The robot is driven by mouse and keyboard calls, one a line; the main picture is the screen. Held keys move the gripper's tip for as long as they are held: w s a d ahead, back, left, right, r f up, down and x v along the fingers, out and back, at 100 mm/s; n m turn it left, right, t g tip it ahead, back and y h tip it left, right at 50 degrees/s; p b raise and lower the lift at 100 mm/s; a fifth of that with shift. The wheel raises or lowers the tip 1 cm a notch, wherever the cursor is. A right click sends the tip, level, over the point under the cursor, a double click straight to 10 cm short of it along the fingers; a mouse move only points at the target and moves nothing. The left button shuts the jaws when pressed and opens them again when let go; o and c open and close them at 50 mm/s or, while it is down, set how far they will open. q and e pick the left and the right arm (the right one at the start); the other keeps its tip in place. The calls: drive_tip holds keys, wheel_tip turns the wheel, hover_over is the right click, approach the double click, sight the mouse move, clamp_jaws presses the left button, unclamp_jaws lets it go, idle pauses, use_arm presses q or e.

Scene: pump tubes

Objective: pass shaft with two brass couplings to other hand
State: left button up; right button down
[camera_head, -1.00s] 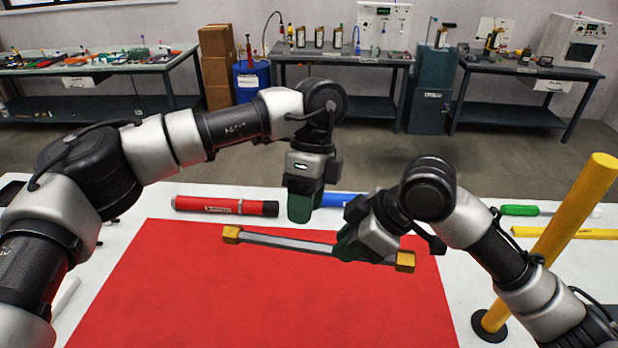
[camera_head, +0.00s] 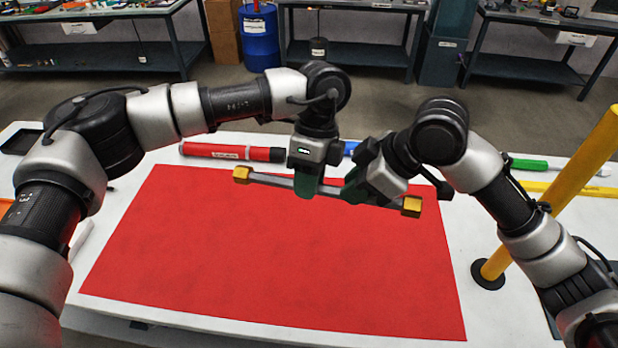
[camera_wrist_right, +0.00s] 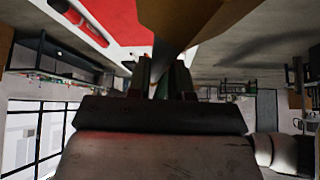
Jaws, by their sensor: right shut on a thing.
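The shaft (camera_head: 272,180) is a grey bar with a brass coupling (camera_head: 242,174) at its left end and another brass coupling (camera_head: 411,207) at its right end. It is held above the red mat, sloping slightly down to the right. My right gripper (camera_head: 352,191) is shut on the shaft, nearer the right coupling. My left gripper (camera_head: 305,188) points down, its green fingers overlapping the shaft just left of the right gripper. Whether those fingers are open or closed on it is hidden. In the right wrist view a large brownish block (camera_wrist_right: 185,18), probably a coupling, is close to the camera.
The red mat (camera_head: 250,270) covers much of the white table and is clear. A red tube (camera_head: 230,152) lies behind the shaft, with a blue item (camera_head: 351,148) partly hidden. A yellow post (camera_head: 570,180) stands at the right near a green-handled tool (camera_head: 528,164).

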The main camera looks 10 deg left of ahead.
use_arm(q)
drive_tip(key=shift+w, duration=0.1)
clamp_jaws()
use_arm(e)
drive_tip(key=shift+s+a+r, duration=0.1)
drive_tip(key=shift+s, duration=0.05)
use_arm(q)
drive_tip(key=shift+r, duration=0.1)
use_arm(e)
drive_tip(key=c, duration=0.9)
unclamp_jaws()
drive_tip(key=shift+c, duration=0.2)
